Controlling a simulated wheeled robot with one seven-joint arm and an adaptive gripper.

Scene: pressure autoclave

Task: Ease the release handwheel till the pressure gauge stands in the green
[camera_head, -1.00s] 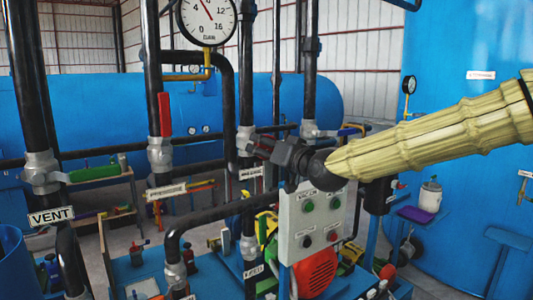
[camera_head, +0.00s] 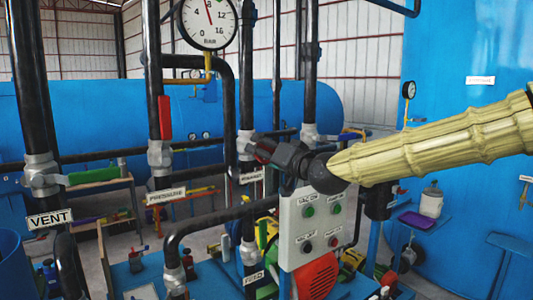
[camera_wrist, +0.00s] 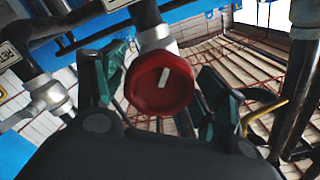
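The release handwheel (camera_wrist: 160,78) is a red knob with a white mark, in the middle of the wrist view. My gripper (camera_wrist: 162,92) has its dark green fingers on either side of the knob, close against its rim; exact contact is hard to see. In the head view my gripper (camera_head: 270,153) reaches left to the pipe valve, where the knob is mostly hidden. The pressure gauge (camera_head: 207,20) is a white round dial marked in bar, at the top. Its red needle points nearly straight up, just short of 8.
A grey control box (camera_head: 310,226) with several buttons stands just below my gripper. Black vertical pipes stand around it. A red lever (camera_head: 164,118) and a green lever (camera_head: 93,175) are to the left. A blue tank (camera_head: 270,102) lies behind.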

